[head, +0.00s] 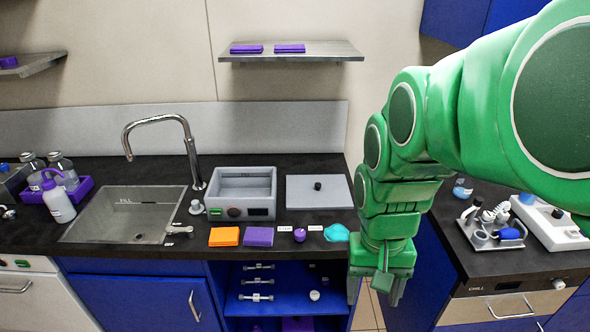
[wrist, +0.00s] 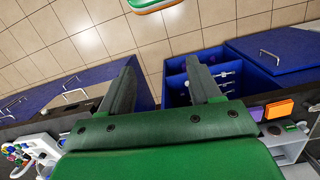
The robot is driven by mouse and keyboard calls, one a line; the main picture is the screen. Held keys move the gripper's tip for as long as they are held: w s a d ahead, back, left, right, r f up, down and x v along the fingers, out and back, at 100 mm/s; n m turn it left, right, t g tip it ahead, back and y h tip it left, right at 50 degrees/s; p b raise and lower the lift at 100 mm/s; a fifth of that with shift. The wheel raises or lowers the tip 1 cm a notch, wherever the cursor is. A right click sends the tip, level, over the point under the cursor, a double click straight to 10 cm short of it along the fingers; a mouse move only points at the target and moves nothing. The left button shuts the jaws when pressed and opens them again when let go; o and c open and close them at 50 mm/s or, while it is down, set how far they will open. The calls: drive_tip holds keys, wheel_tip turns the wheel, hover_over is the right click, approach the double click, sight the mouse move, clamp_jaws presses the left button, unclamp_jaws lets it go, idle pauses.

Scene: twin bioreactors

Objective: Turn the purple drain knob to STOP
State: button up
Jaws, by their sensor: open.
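A small round purple piece (head: 299,235), which looks like a knob, sits at the front of the black counter in the head view, with small white labels on both sides. The lettering is too small to read, so its setting cannot be told. My gripper (head: 375,288) hangs to its right, apart from it, by the counter's front edge, with fingers pointing down. In the wrist view my gripper (wrist: 163,78) is open, with nothing between its fingers. I cannot make out the knob clearly in the wrist view.
A teal cloth (head: 336,233) lies between knob and gripper. Purple cloth (head: 259,236) and orange cloth (head: 224,236) lie left of the knob. Behind are a grey basin unit (head: 243,208) and a grey plate (head: 319,191). The sink (head: 125,215) is left. Blue open shelves (head: 240,307) sit below.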

drive_tip(key=w+a+f+m, duration=0.1)
drive_tip(key=w+a+f, duration=0.1)
drive_tip(key=w, duration=0.7)
drive_tip(key=w+a+f+m, duration=0.1)
drive_tip(key=w+a+m, duration=0.1)
drive_tip(key=w, duration=0.7)
drive_tip(key=m+t, duration=0.1)
drive_tip(key=m, duration=0.1)
approach(300, 232)
drive_tip(key=shift+s+d+f, duration=0.15)
drive_tip(key=shift+s+f, duration=0.1)
drive_tip(key=shift+s, duration=0.25)
drive_tip(key=shift+w+f+m, duration=0.3)
drive_tip(key=shift+f, duration=3.85)
drive_tip(key=c, duration=1)
